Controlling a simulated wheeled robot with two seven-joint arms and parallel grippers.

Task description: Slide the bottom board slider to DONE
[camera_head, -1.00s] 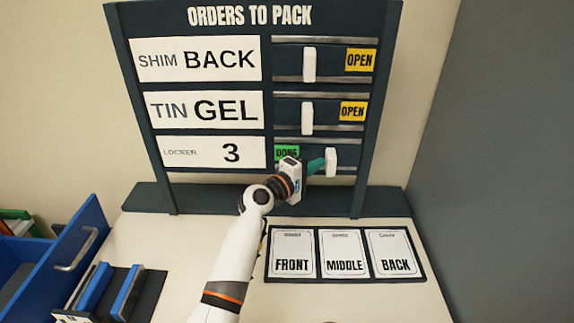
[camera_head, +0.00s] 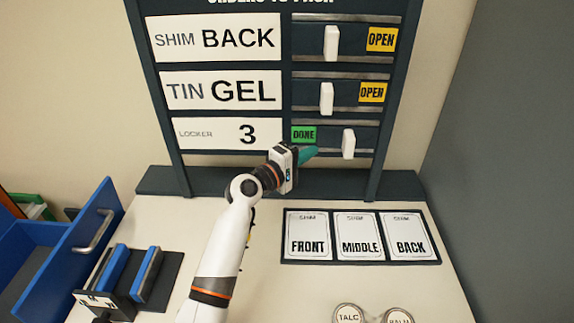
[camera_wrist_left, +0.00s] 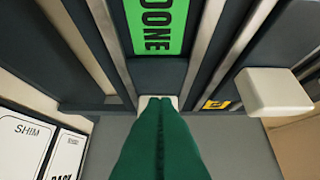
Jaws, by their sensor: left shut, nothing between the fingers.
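The bottom slider (camera_head: 348,143) is a white block on the lowest rail, right of the green DONE label (camera_head: 304,134), which is uncovered. My left gripper (camera_head: 312,152) has green fingers that are shut and empty. In the head view its tips are left of the bottom slider, just below the DONE label, with a visible gap to the slider. In the left wrist view the DONE label (camera_wrist_left: 156,25) is above the fingers, and a white block, apparently the bottom slider (camera_wrist_left: 171,100), is mostly hidden behind their tips. My right gripper is not in view.
The top slider (camera_head: 331,43) and middle slider (camera_head: 326,98) stand left of their yellow OPEN labels. A card tray (camera_head: 362,262) lies below the board. Two round tins (camera_head: 348,314) are at the front; a blue drawer (camera_head: 75,245) stands open at left.

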